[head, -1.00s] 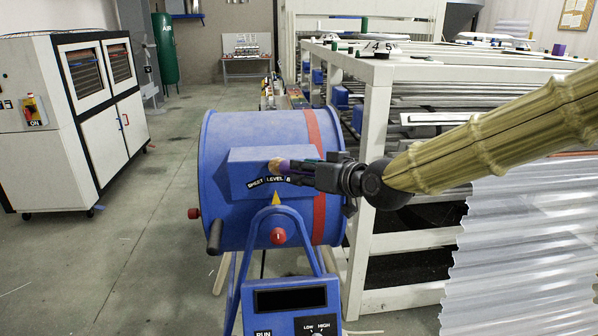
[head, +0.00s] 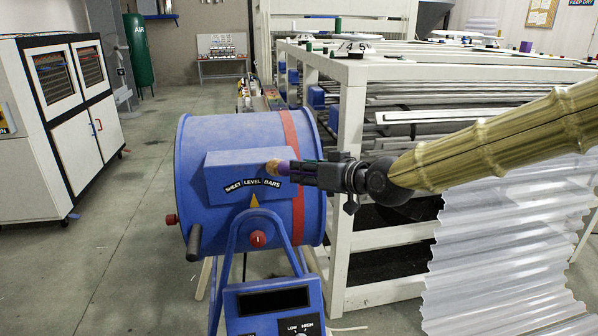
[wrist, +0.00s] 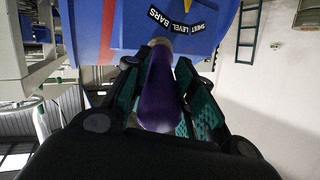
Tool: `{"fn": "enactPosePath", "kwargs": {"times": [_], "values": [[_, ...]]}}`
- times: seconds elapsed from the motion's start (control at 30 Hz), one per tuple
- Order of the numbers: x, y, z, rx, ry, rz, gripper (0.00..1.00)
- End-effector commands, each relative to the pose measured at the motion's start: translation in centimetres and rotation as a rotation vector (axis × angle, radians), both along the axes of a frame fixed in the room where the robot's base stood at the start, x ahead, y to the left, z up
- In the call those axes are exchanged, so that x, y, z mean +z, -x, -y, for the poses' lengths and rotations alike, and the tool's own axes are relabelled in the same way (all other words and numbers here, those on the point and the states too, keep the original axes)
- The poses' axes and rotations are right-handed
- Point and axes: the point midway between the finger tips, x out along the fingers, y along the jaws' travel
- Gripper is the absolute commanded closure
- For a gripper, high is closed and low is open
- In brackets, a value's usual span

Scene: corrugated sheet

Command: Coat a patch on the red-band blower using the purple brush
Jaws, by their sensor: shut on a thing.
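The blue blower (head: 228,215) with a red band (head: 295,170) stands in the middle of the head view. A box labelled "SHEET LEVEL BARS" sticks out of its near side. My gripper (head: 302,173) is shut on the purple brush (head: 284,167). The brush's tan bristle end points left at the box face, just above the label. I cannot tell whether the bristles touch. In the wrist view the purple handle (wrist: 162,95) lies between my fingers, with the blower (wrist: 185,20) just beyond it.
A blower control panel (head: 270,300) sits low in front. A white rack (head: 352,150) of sheets stands close behind and right of the blower. Clear corrugated sheets (head: 500,250) hang at the right. A white cabinet (head: 75,140) stands left, with open floor between.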

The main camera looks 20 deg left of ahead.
Motion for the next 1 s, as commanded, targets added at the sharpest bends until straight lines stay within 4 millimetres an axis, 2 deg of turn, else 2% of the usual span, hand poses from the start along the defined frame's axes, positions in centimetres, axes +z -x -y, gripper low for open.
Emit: {"fn": "enactPosePath", "kwargs": {"times": [0.17, 0.6, 1.0], "values": [[0.0, 0.1, -0.2, 0.0, 0.0, 0.001, 0.98], [-0.1, 1.6, -2.5, 0.001, 0.001, 0.002, 0.98], [-0.1, 2.3, -3.8, 0.001, 0.0, 0.001, 0.98]]}}
